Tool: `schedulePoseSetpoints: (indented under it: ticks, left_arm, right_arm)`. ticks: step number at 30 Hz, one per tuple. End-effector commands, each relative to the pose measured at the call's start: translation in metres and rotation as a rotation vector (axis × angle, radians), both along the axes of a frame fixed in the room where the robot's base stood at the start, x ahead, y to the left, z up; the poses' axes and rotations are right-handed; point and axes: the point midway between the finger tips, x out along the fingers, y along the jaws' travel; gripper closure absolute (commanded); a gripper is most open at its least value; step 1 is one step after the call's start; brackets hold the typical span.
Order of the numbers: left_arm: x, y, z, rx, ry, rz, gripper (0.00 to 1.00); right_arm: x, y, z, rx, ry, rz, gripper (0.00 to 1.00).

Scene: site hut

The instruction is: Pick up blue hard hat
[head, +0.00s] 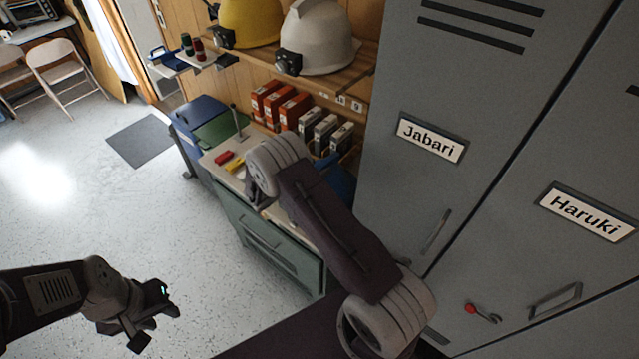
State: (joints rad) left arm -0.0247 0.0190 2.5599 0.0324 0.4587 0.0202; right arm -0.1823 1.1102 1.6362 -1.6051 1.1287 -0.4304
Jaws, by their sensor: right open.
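A blue rounded shape (343,181), probably the blue hard hat, shows on the cabinet top behind my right arm. The arm hides most of it, so I cannot be sure of its outline. My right gripper (262,200) is mostly hidden by its own wrist; it is open, over the front part of the cabinet top, left of the blue shape. My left gripper (153,325) is open and empty, low over the floor at the lower left, far from the blue shape.
A yellow hard hat (250,22) and a white hard hat (318,40) sit on the shelf above. Grey lockers (400,185) close off the right. Bins (200,115) stand left of the green cabinet (268,240).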

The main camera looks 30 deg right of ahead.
Motion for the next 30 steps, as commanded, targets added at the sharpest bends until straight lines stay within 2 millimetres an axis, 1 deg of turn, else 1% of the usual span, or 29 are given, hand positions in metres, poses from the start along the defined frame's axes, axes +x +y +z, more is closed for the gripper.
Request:
schedulePoseSetpoints:
  ticks: [1, 3, 10, 11, 12, 14, 15, 16, 30]
  left_arm:
    - [0.0001, 0.0, 0.0081, 0.0, 0.0, 0.0, 0.64]
    - [0.0, 0.0, 0.0098, 0.0, 0.0, 0.0, 0.64]
    - [0.0, 0.0, 0.0083, 0.0, 0.0, 0.0, 0.64]
    - [0.0, 0.0, 0.0082, 0.0, 0.0, 0.0, 0.64]
    - [0.0, 0.0, 0.0082, 0.0, 0.0, 0.0, 0.64]
    - [-0.0001, 0.0, 0.0082, 0.0, 0.0, 0.0, 0.64]
    - [0.0, 0.0, 0.0082, 0.0, 0.0, 0.0, 0.64]
    - [0.0, 0.0, 0.0082, 0.0, 0.0, 0.0, 0.64]
    - [0.0, 0.0, 0.0083, 0.0, 0.0, 0.0, 0.64]
  right_arm:
    - [0.0024, -0.0078, 0.0009, 0.0, 0.002, -0.004, 0.53]
    - [0.0055, -0.0144, -0.0029, 0.0, 0.0, -0.002, 0.53]
    - [0.0073, -0.0168, -0.0069, 0.0, -0.001, 0.0, 0.53]
    - [0.0073, -0.0168, -0.0069, 0.0, -0.001, 0.0, 0.56]
    - [0.0072, -0.0167, -0.0068, 0.0, -0.001, 0.0, 0.67]
    - [0.0072, -0.0167, -0.0068, 0.0, -0.001, 0.0, 0.83]
    - [0.0072, -0.0166, -0.0067, 0.0, -0.001, 0.0, 0.95]
    - [0.0072, -0.0166, -0.0067, 0.0, -0.001, 0.0, 1.0]
    - [0.0072, -0.0167, -0.0063, -0.001, -0.001, 0.0, 1.0]
